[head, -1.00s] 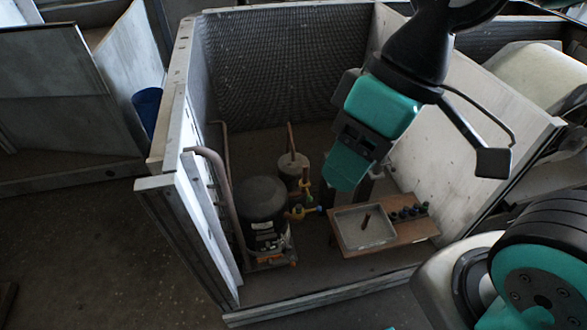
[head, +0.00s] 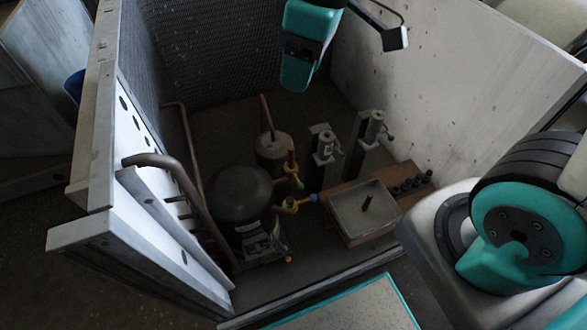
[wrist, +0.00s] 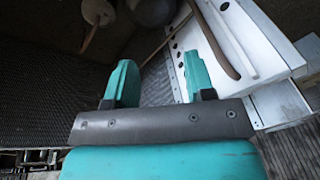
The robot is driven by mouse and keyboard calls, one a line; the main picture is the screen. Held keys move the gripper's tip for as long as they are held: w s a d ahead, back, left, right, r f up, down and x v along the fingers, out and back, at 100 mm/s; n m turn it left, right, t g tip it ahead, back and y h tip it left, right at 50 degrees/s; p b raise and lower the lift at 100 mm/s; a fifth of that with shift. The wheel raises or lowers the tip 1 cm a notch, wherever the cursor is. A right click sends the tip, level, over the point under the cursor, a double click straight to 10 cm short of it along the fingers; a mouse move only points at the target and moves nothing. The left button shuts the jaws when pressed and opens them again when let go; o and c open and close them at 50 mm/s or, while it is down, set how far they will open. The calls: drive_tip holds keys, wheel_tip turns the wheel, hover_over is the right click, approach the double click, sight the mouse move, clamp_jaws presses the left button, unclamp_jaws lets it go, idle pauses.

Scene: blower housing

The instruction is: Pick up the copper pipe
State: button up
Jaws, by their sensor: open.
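Several copper-coloured pipes show, and I cannot tell which one is meant. A short piece (head: 367,203) stands in the shallow grey tray (head: 346,223). A thick bent pipe (head: 190,183) leans along the left panel, with a thin pipe (head: 187,140) behind it. An upright pipe (head: 266,113) rises from the grey canister (head: 274,150). My gripper (head: 296,86) hangs above the back of the housing, away from all of them. In the wrist view my gripper (wrist: 156,57) is open and empty; the bent pipe (wrist: 214,42) lies beyond its right finger. The tray is not in that view.
A black compressor (head: 240,195) stands between the left panel and the tray. Two upright metal posts (head: 322,158) stand behind the tray's wooden board (head: 395,180), which carries dark knobs. Housing walls (head: 420,70) enclose the parts. Bare floor shows at the back.

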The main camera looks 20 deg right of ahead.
sight(291, 148)
drive_tip(key=w+d+f+n+h+b, duration=0.15)
drive_tip(key=w+f+b, duration=0.25)
drive_tip(key=w+f, duration=0.45)
drive_tip(key=w+d+f+n+h+b, duration=0.15)
drive_tip(key=w+f+b, duration=0.3)
drive_tip(key=f, duration=0.65)
drive_tip(key=shift+n+y, duration=0.3)
drive_tip(key=shift+n, duration=0.1)
wheel_tip(291, 148, down, 11)
drive_tip(key=shift+d+r+b, duration=0.1)
drive_tip(key=shift+r+b, duration=0.05)
drive_tip(key=shift+b, duration=0.55)
drive_tip(key=shift+s+f+b, duration=0.15)
drive_tip(key=shift+f+b, duration=0.55)
drive_tip(key=shift+f, duration=2.3)
clamp_jaws()
